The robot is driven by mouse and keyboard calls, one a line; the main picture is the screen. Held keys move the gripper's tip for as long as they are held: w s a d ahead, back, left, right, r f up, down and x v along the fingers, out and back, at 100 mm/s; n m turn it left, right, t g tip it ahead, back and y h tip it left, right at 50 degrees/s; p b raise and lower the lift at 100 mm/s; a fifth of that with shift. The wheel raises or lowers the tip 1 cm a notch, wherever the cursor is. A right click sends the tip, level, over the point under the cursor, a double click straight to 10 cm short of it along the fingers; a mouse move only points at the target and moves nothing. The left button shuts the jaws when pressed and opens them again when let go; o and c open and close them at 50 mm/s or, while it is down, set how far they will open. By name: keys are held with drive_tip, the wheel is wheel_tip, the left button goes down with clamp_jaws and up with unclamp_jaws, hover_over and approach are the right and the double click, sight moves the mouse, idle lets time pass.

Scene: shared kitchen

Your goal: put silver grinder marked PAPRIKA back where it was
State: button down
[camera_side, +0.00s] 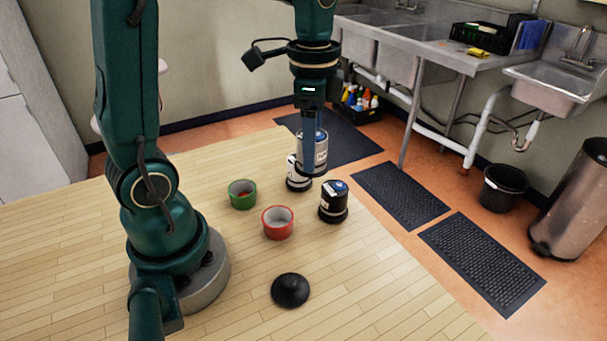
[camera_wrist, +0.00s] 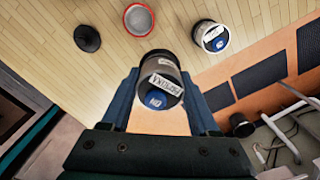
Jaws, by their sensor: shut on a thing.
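My gripper (camera_side: 313,165) is shut on the silver grinder (camera_side: 322,150), its fingers on either side of the body. The wrist view shows this grinder (camera_wrist: 166,72) between the fingertips, with a white PAPRIKA label and a blue patch on its end. The place directly under the held grinder is hard to make out.
A red bowl (camera_side: 278,224), a green bowl (camera_side: 242,196) and a black round lid-like piece (camera_side: 290,290) rest on the wooden table (camera_side: 390,290). The table edge runs close to the grinders, with floor mats (camera_side: 400,195) beyond. The table's front right is clear.

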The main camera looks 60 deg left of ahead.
drive_tip(key=shift+d+f, duration=0.15)
drive_tip(key=shift+d, duration=0.3)
drive_tip(key=shift+m, duration=0.3)
drive_tip(key=d+f, duration=0.2)
drive_tip(key=d, duration=0.2)
drive_tip(key=w+d+f, duration=0.1)
drive_tip(key=d+f, duration=0.1)
drive_tip(key=d, duration=0.1)
drive_tip(key=d+f, duration=0.3)
drive_tip(key=d, duration=0.1)
drive_tip(key=shift+w+d, duration=0.25)
drive_tip(key=shift+d, duration=0.05)
drive_tip(key=shift+f, duration=2)
drive_tip(key=shift+f, duration=0.15)
drive_tip(key=shift+c, duration=0.7)
unclamp_jaws()
